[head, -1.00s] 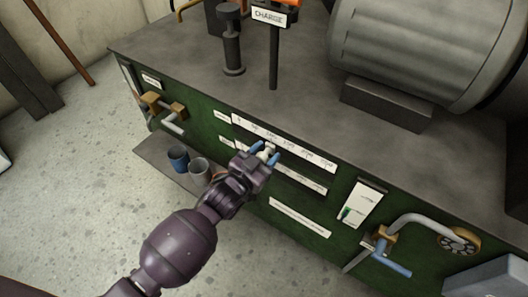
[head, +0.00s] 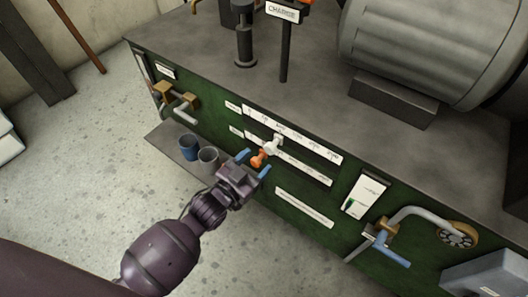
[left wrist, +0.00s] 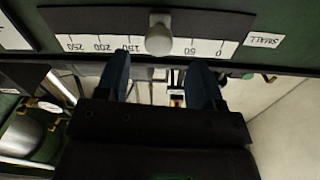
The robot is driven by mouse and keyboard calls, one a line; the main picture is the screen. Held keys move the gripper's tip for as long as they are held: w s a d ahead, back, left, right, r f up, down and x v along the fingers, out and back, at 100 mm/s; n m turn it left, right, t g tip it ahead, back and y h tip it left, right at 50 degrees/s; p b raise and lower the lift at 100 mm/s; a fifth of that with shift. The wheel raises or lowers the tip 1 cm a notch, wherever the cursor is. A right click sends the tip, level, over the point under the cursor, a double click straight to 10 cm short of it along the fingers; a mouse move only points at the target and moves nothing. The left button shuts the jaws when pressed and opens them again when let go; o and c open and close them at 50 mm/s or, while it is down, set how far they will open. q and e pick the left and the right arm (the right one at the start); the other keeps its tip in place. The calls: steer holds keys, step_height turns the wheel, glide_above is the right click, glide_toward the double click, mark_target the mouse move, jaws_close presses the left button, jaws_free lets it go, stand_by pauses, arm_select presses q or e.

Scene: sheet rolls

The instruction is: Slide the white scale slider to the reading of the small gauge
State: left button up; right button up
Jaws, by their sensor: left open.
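The white slider knob (head: 276,143) sits left of the middle of the scale strips on the green panel. That knob lies between the marks 150 and 50. An orange knob (head: 261,157) sits just below the white one. My left gripper (head: 253,165) is open and empty, its blue fingertips in front of the orange knob. A white upright gauge plate (head: 364,194) with a green mark is at the right; its reading is too small to tell.
A bent pipe with a blue handle (head: 392,256) projects at the right. A valve (head: 176,100) projects at the left. A blue cup (head: 188,147) and a grey cup (head: 208,157) stand on a low shelf. A large cylinder (head: 430,55) rests on the bench top.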

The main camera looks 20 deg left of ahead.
arm_select(q)
steer(key=v, duration=0.3)
arm_select(e)
steer(key=shift+s+d+f, duration=0.1)
steer(key=shift+s, duration=0.3)
steer(key=shift+w, duration=0.25)
arm_select(q)
steer(key=s+a+r+n+g+y+p, duration=0.1)
steer(key=s+a+p, duration=0.3)
steer(key=s, duration=0.4)
steer(key=s+a+r+n+g+y+p, duration=0.2)
steer(key=s+a+y+p, duration=0.1)
steer(key=s, duration=0.6)
steer(key=s+a+r+n+g+y+p, duration=0.2)
steer(key=s+a+p, duration=0.3)
steer(key=s, duration=0.3)
steer(key=shift+s+r+g+y, duration=0.25)
steer(key=shift+r+g+y, duration=0.05)
steer(key=shift+y, duration=0.2)
arm_select(e)
step_height(320, 180, up, 10)
steer(key=m+t, duration=0.1)
steer(key=shift+w+f, duration=0.1)
